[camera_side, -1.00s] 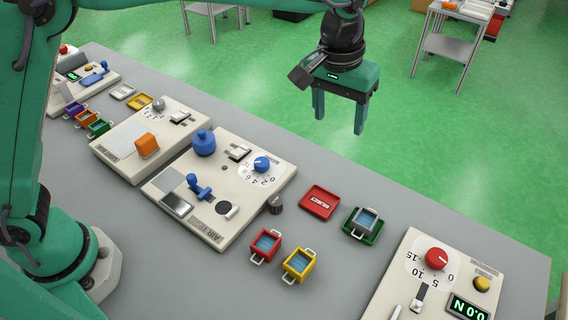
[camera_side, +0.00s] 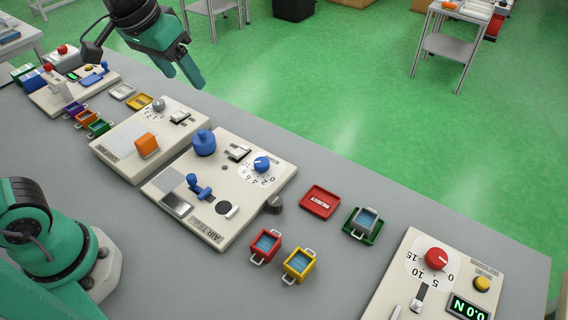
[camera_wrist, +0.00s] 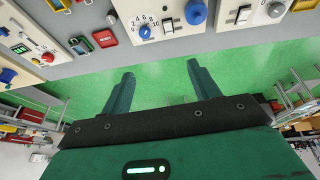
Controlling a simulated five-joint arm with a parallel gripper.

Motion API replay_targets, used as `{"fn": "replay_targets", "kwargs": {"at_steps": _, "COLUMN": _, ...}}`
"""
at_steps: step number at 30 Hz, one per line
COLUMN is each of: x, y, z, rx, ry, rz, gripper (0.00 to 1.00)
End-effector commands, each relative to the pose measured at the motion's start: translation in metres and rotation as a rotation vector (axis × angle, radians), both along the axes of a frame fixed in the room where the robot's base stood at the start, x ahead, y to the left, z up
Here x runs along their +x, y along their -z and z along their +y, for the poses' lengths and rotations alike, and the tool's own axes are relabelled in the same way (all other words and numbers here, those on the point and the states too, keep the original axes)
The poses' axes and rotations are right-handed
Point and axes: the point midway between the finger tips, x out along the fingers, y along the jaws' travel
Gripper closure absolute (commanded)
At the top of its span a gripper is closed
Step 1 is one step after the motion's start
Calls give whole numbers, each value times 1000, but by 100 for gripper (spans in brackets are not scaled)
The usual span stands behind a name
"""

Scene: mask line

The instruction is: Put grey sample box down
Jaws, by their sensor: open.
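The grey sample box (camera_side: 366,221) stands upright on a green tray (camera_side: 377,236) on the bench, right of the red tray. It also shows, small, in the wrist view (camera_wrist: 80,44). My gripper (camera_side: 190,76) is at the upper left of the side view, raised near the bench's far edge and well away from the grey box. Its two fingers (camera_wrist: 161,68) are spread with nothing between them in the wrist view, where green floor shows past them.
An empty red tray (camera_side: 320,202) lies left of the grey box. Red (camera_side: 265,246) and yellow (camera_side: 298,265) boxes stand in front of it. Panels with knobs flank these, including one with a blue dial (camera_side: 261,164) and one with a red knob (camera_side: 437,258).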

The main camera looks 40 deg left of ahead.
Motion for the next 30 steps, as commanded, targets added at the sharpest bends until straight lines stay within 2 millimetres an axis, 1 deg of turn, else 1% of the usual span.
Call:
{"fn": "replay_targets", "kwargs": {"at_steps": 1, "x": -11, "y": 1, "z": 10, "rx": 3, "ry": -6, "rz": -19, "gripper": 39}}
{"fn": "replay_targets", "kwargs": {"at_steps": 6, "x": -44, "y": 13, "z": 34, "rx": 23, "ry": -11, "rz": -66, "gripper": 39}}
{"fn": "replay_targets", "kwargs": {"at_steps": 9, "x": -62, "y": 22, "z": 45, "rx": 37, "ry": -14, "rz": -91, "gripper": 39}}
{"fn": "replay_targets", "kwargs": {"at_steps": 13, "x": -80, "y": 33, "z": 55, "rx": 53, "ry": -17, "rz": -117, "gripper": 39}}
{"fn": "replay_targets", "kwargs": {"at_steps": 16, "x": -88, "y": 39, "z": 60, "rx": 61, "ry": -17, "rz": -129, "gripper": 39}}
{"fn": "replay_targets", "kwargs": {"at_steps": 19, "x": -92, "y": 42, "z": 62, "rx": 66, "ry": -16, "rz": -136, "gripper": 39}}
{"fn": "replay_targets", "kwargs": {"at_steps": 30, "x": -93, "y": 43, "z": 62, "rx": 68, "ry": -16, "rz": -136, "gripper": 39}}
